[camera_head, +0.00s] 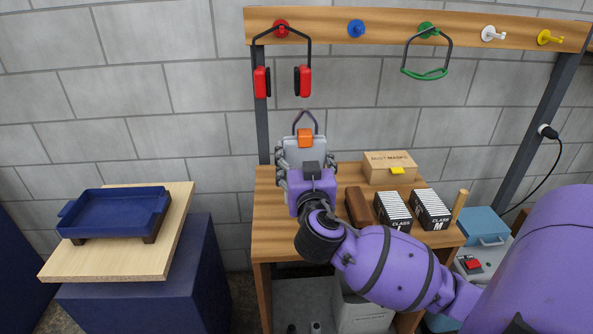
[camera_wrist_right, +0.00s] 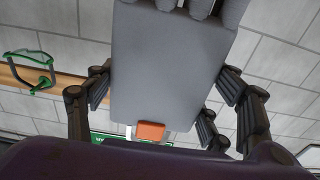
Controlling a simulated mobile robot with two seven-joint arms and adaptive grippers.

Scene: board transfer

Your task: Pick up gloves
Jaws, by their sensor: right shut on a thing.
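The gloves (camera_head: 318,148) are grey with an orange tag and appear upright at the back left of the wooden workbench. In the right wrist view the gloves (camera_wrist_right: 165,70) fill the middle, fingers at the top edge and the orange tag low. My right gripper (camera_head: 304,163) is shut on them, and its dark fingers (camera_wrist_right: 165,100) show on both sides. My wrist hides the lower part of the gloves in the head view, so I cannot tell whether they touch the bench. My left gripper is not in view.
A dust-mask box (camera_head: 388,166), a brown block (camera_head: 358,207) and two dark filter boxes (camera_head: 393,212) stand right of my gripper. Red earmuffs (camera_head: 303,82) and a green-banded item (camera_head: 425,74) hang from the peg rail (camera_head: 390,29). At left, a blue tray (camera_head: 115,212) rests on a pale board (camera_head: 120,262).

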